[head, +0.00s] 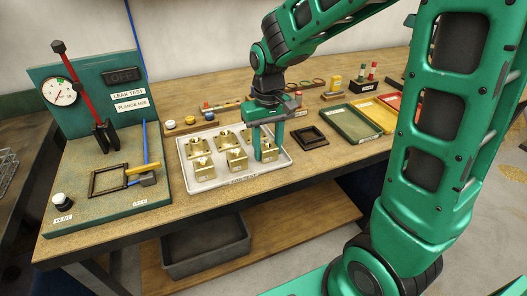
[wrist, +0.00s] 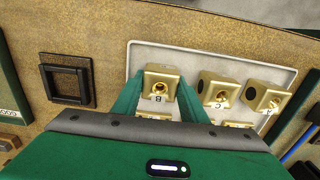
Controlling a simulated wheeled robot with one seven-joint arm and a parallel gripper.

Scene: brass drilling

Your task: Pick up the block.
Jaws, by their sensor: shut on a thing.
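Several brass blocks with a round hole in the top stand on a white tray (head: 183,163) in the head view. My gripper (head: 268,143) reaches straight down over the tray's right end. Its green fingers are shut on the brass block (head: 269,153) at the right of the front row. In the wrist view this block (wrist: 159,84) sits between the two fingertips, with a letter that looks like B on its face. I cannot tell whether it is clear of the tray. Two other blocks (wrist: 217,89) (wrist: 267,97) stand beside it there.
A green leak-test stand (head: 100,215) with a gauge and red lever is at left. An empty dark square frame (head: 309,138) lies right of the tray. Green (head: 351,124), yellow and red trays stand further right. Small parts line the back.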

